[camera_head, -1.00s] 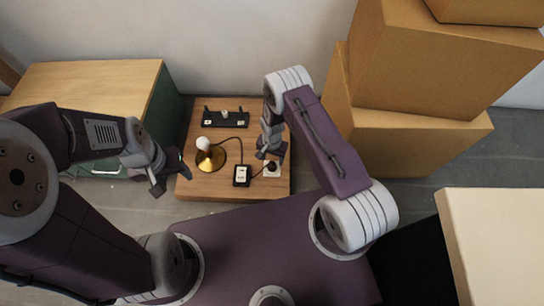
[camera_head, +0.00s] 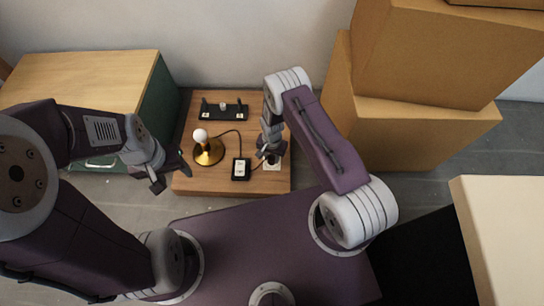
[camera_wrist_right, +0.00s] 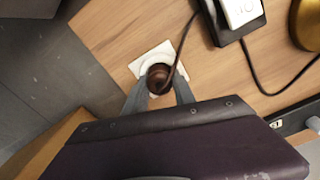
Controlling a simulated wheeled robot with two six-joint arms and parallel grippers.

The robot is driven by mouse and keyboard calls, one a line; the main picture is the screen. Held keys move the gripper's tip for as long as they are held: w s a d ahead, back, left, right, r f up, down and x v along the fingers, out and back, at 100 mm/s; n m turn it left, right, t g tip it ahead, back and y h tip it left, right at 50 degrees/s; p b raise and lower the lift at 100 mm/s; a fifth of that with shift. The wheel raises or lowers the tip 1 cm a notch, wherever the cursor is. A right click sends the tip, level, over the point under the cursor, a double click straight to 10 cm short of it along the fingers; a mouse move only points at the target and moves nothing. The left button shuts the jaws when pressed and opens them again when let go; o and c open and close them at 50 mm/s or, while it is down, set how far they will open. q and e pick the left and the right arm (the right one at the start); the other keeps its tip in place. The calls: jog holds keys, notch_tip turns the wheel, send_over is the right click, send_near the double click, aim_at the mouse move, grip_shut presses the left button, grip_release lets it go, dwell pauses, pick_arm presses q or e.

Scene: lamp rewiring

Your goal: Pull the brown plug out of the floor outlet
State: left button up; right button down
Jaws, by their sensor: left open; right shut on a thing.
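The brown plug (camera_wrist_right: 160,77) is over the round socket of the white floor outlet (camera_wrist_right: 144,62), with its cord running up and right. How deep it sits cannot be told. My right gripper (camera_wrist_right: 158,92) is shut on the plug, one finger on each side. In the head view, my right gripper (camera_head: 268,152) is at the white outlet plate (camera_head: 272,166) and partly hides the plug. My left gripper (camera_head: 172,176) is open and empty, to the left of the low wooden platform (camera_head: 212,184).
A brass lamp base with a white bulb (camera_head: 201,136), a black switch box (camera_head: 241,169) and a black rack (camera_head: 224,110) share the platform. A green cabinet with a wooden top (camera_head: 85,75) stands left. Cardboard boxes (camera_head: 420,130) stand right.

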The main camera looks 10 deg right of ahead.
aim_at(272, 156)
jog(key=shift+r+p, duration=2.1)
jog(key=shift+r, duration=0.3)
jog(key=shift+f, duration=0.15)
